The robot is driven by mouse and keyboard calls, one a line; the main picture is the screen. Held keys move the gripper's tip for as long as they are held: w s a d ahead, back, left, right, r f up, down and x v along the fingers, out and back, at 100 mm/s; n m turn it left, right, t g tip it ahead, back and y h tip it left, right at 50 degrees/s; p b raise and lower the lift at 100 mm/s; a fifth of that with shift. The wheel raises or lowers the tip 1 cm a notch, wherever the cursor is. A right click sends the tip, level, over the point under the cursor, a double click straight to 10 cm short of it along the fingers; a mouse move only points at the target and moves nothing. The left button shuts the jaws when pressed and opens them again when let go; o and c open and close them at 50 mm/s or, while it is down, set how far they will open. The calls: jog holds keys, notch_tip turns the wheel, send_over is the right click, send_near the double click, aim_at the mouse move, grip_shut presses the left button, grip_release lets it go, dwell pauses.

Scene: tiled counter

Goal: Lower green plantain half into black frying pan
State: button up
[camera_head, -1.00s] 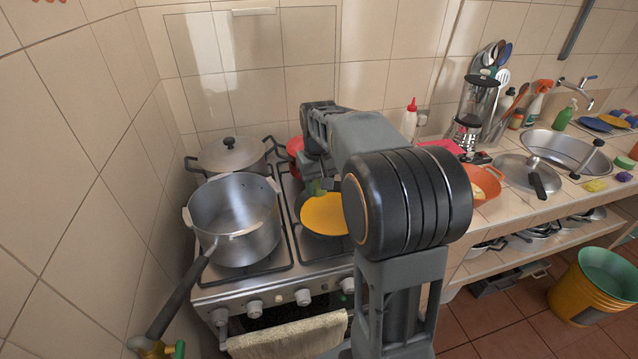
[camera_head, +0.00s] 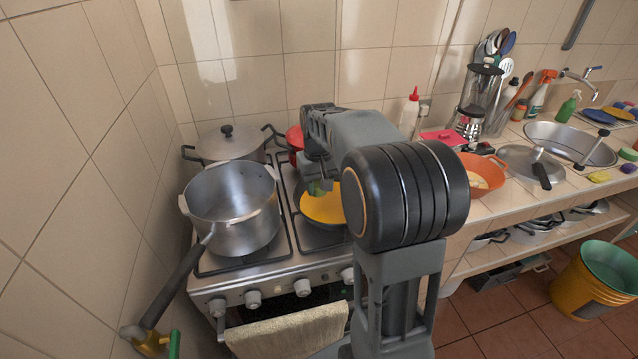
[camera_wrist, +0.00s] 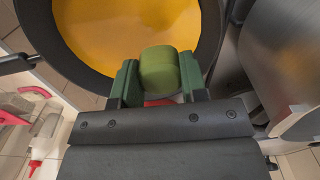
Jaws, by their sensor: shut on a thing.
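The green plantain half (camera_wrist: 160,70) is between the two fingers of my gripper (camera_wrist: 158,84) in the wrist view. My gripper is shut on it. It shows as a small green patch in the head view (camera_head: 318,188), mostly hidden by my arm. The black frying pan (camera_wrist: 208,45) holds a yellow-orange liquid (camera_wrist: 120,30) and sits on the stove. In the head view the liquid (camera_head: 322,208) shows, but my arm covers part of the pan. The plantain overlaps the pan's near inner edge in the wrist view; I cannot tell whether it touches the liquid.
A large open pot (camera_head: 235,210) with a long handle stands left of the pan. A lidded pot (camera_head: 228,145) and a red pot (camera_head: 295,140) are behind. An orange bowl (camera_head: 483,172) and a lid (camera_head: 530,165) lie on the counter to the right.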

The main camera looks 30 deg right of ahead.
aim_at(319, 207)
jog(key=shift+f+b, duration=1.7)
jog(key=shift+f, duration=0.85)
dwell(1.2)
jog(key=o, duration=1)
jog(key=shift+r, duration=0.1)
notch_tip(319, 207, up, 14)
jog(key=shift+f+p, duration=0.15)
jog(key=shift+p, duration=0.4)
jog(key=s+a+f+t, duration=0.1)
jog(key=s+a+f, duration=0.2)
jog(key=s, duration=0.2)
jog(key=s+a+f+n+t, duration=0.1)
jog(key=s+a+f, duration=0.2)
jog(key=s+f, duration=0.1)
jog(key=s+a+f+t, duration=0.1)
jog(key=s+a+f, duration=0.2)
jog(key=s, duration=0.4)
jog(key=shift+a+f+t, duration=0.3)
jog(key=shift+a+f, duration=0.05)
jog(key=shift+f, duration=0.4)
